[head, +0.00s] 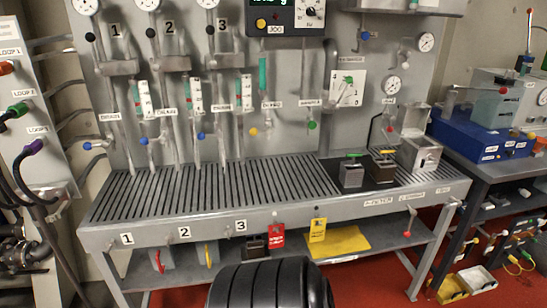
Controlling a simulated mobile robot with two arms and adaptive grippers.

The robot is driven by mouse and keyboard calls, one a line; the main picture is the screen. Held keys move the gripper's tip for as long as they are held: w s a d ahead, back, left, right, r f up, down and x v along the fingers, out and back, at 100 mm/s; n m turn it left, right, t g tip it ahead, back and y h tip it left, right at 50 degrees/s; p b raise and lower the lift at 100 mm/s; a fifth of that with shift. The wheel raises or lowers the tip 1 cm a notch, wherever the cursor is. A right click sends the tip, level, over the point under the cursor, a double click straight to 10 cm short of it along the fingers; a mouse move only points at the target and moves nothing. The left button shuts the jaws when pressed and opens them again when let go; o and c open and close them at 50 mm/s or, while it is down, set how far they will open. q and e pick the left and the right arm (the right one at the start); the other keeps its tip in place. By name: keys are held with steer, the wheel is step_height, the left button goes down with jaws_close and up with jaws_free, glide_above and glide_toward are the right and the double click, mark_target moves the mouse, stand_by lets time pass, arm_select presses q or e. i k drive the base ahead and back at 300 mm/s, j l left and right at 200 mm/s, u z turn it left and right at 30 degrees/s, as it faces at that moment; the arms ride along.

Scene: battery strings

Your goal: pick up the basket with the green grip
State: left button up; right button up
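A small dark basket (352,175) with a green grip (354,155) on top stands upright on the right part of the grey bench, on a dark surface. A similar dark basket (382,172) with a yellow grip stands just to its right. Neither of my grippers shows in the head view. A black ribbed part at the bottom centre, likely mine, hides some of the lower shelf and floor.
An open grey metal box (420,152) stands right of the baskets. The slatted bench top (210,195) to their left is clear. Valves and pipes line the panel behind. A yellow cloth-like sheet (345,241) lies on the lower shelf. A blue unit (480,140) stands at far right.

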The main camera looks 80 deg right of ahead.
mark_target(351, 172)
steer(key=z, duration=3.55)
